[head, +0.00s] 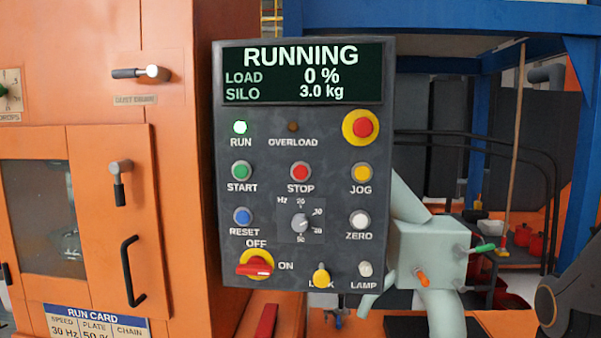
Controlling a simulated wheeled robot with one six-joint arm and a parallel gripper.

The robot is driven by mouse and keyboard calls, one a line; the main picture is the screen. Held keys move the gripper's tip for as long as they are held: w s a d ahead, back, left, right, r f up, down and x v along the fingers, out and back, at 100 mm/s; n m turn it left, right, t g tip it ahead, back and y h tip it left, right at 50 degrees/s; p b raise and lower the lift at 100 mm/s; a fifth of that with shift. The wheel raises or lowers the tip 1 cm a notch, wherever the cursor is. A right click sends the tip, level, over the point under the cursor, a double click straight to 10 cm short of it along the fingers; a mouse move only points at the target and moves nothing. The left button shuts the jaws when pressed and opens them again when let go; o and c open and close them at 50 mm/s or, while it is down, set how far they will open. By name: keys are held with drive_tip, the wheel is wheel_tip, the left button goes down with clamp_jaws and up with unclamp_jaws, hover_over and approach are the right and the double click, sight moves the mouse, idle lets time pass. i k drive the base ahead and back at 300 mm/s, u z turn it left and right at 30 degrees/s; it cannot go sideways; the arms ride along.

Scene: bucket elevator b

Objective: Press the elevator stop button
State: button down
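The red stop button (300,172) sits in the middle of the dark grey control panel (270,215), above the label STOP. Nothing covers it. The green start button (241,172) is to its left and the yellow jog button (361,173) to its right. The display (304,73) reads RUNNING, LOAD 0 %, SILO 3.0 kg. The run lamp (240,128) glows green and the overload lamp (292,127) looks dark. My gripper is not in view.
A red mushroom button on a yellow ring (361,127) is at the panel's upper right. A speed knob (300,223) and red rotary switch (254,264) are lower. An orange cabinet (180,200) stands left; a pale box with levers (435,255) stands right.

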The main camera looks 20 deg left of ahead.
sight(299, 172)
drive_tip(key=z, duration=1.15)
drive_tip(key=k, duration=1.15)
drive_tip(key=u, duration=1.6)
drive_tip(key=i, duration=0.5)
